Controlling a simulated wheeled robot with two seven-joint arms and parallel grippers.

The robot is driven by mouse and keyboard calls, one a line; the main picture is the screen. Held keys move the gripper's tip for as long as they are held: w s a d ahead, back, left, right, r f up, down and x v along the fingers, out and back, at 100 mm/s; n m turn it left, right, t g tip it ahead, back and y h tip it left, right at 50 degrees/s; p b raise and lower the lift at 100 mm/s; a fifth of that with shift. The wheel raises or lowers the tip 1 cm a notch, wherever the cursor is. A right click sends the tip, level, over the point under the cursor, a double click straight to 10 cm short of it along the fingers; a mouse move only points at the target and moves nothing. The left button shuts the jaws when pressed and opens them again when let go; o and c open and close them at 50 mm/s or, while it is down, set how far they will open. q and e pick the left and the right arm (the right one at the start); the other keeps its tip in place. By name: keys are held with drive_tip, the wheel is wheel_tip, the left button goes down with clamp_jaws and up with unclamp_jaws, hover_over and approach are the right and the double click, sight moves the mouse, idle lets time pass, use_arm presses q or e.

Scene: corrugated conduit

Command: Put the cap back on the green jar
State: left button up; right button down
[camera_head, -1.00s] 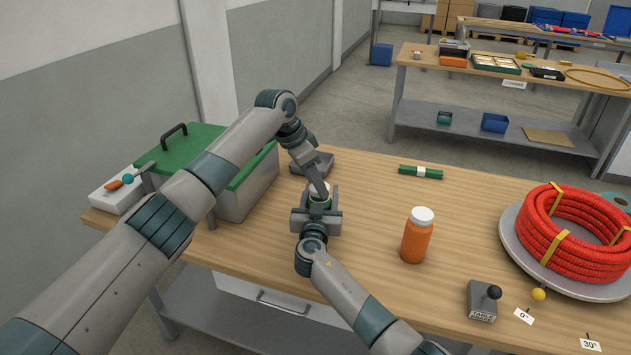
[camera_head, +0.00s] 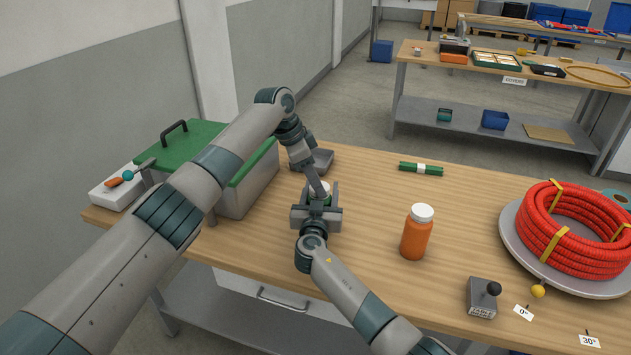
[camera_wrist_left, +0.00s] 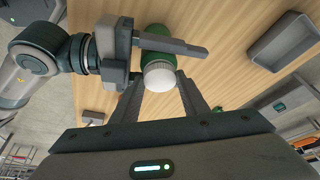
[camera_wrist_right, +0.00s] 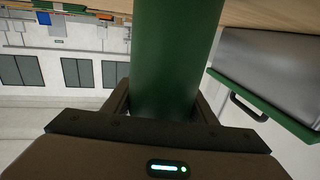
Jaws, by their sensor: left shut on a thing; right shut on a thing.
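The green jar (camera_wrist_left: 154,42) is held by my right gripper (camera_head: 318,203), whose fingers are shut on its body above the table. Its green side fills the middle of the right wrist view (camera_wrist_right: 175,55). The white cap (camera_wrist_left: 160,76) is at the jar's mouth, between the fingertips of my left gripper (camera_wrist_left: 162,82), which is shut on it. Cap and jar look in line and touching; whether the cap is threaded on cannot be told. In the head view, the fingers mostly hide the jar and cap.
A grey tray (camera_head: 318,168) lies just behind the grippers. A grey bin with a green lid (camera_head: 190,143) stands to the left. An orange bottle (camera_head: 416,238) stands to the right, near red coiled conduit (camera_head: 560,251).

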use_arm(q)
drive_tip(key=m, duration=0.1)
drive_tip(key=w+m+g, duration=0.1)
drive_tip(key=shift+a+r+m, duration=0.15)
drive_tip(key=shift+r+m, duration=0.05)
drive_tip(key=shift+m, duration=0.1)
drive_tip(key=shift+s+f+m+g, duration=0.15)
drive_tip(key=shift+m+g, duration=0.15)
drive_tip(key=shift+m, duration=0.5)
drive_tip(key=o, duration=1)
drive_tip(key=shift+s, duration=0.1)
drive_tip(key=shift+r, duration=2.25)
